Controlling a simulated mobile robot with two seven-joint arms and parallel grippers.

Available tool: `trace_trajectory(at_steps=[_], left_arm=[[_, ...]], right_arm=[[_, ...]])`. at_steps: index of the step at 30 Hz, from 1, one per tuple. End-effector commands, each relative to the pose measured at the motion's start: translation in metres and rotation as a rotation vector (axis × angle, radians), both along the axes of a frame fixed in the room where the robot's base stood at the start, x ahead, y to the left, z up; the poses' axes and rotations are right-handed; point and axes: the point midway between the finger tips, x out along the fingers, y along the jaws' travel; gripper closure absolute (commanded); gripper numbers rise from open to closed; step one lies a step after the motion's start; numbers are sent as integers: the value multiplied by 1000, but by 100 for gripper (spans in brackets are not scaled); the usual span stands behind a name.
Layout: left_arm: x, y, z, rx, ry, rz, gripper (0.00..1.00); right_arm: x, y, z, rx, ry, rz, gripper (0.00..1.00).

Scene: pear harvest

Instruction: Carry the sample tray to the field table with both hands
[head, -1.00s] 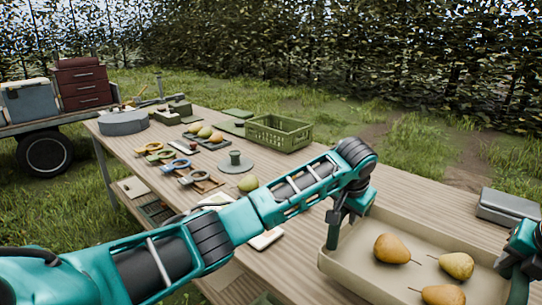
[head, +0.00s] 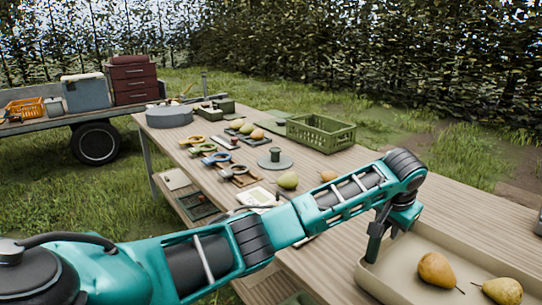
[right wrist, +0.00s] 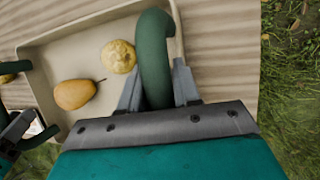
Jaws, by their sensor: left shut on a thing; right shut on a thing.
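The sample tray (head: 455,246) is beige and shallow, with pears in it, at the lower right of the head view, cut off by the frame. One pear (head: 437,270) lies near its middle and another pear (head: 502,291) by the bottom edge. In the right wrist view my right gripper (right wrist: 157,95) is shut on the dark green right handle (right wrist: 154,40). The tray (right wrist: 60,42) is over wooden planks; I cannot tell whether it touches them.
The long wooden table (head: 345,168) holds a green crate (head: 320,133), a grey-green disc-shaped stand (head: 275,160), loose pears (head: 288,180) and coloured ring-handled tools (head: 216,158). A trailer (head: 60,120) with boxes stands at the left. Grass (head: 90,200) surrounds the table.

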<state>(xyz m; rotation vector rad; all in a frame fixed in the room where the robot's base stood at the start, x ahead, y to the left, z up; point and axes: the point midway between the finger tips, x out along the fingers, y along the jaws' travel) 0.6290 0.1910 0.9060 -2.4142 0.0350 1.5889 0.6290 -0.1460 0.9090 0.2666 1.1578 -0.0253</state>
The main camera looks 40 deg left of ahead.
Motion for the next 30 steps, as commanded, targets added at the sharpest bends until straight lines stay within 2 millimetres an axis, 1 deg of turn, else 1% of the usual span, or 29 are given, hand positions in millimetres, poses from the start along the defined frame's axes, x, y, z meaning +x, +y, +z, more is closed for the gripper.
trace_trajectory(at_steps=[8, 9, 17, 25, 28, 30], left_arm=[[1, 1, -15, 1, -4, 2, 100], [0, 1, -17, 1, 0, 3, 67], [0, 1, -15, 1, 1, 1, 43], [-1, 0, -13, 0, -1, 0, 43], [-3, -1, -5, -1, -3, -1, 43], [-8, -3, 6, -2, -5, 0, 43]], right_arm=[[1, -1, -15, 0, -4, -2, 100], [0, -1, -17, -2, 0, -2, 67], [0, -1, -15, 0, 0, -1, 43], [0, 0, -15, 0, 0, 0, 43], [0, 0, -15, 0, 0, 0, 43], [0, 0, -15, 0, 0, 0, 43]])
